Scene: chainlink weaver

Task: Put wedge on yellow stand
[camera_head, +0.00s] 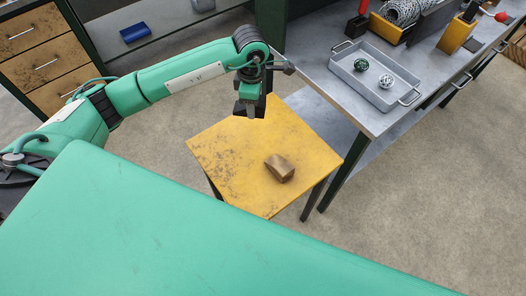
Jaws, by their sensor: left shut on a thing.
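A brown wooden block (280,168), which looks like the wedge, lies on the right part of the yellow stand (222,150). The stand has a worn, square yellow top and dark legs. My left gripper (250,112) is above the far edge of the stand, pointing down, up and to the left of the block and apart from it. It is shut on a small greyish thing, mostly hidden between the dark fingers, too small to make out. My right gripper is not in view.
A metal workbench (330,95) stands right of the stand, bearing a grey tray (372,92) with a green ball (361,65) and a white wire ball (386,82). Wooden drawers (40,62) and a shelf with a blue box (134,32) are at the back left.

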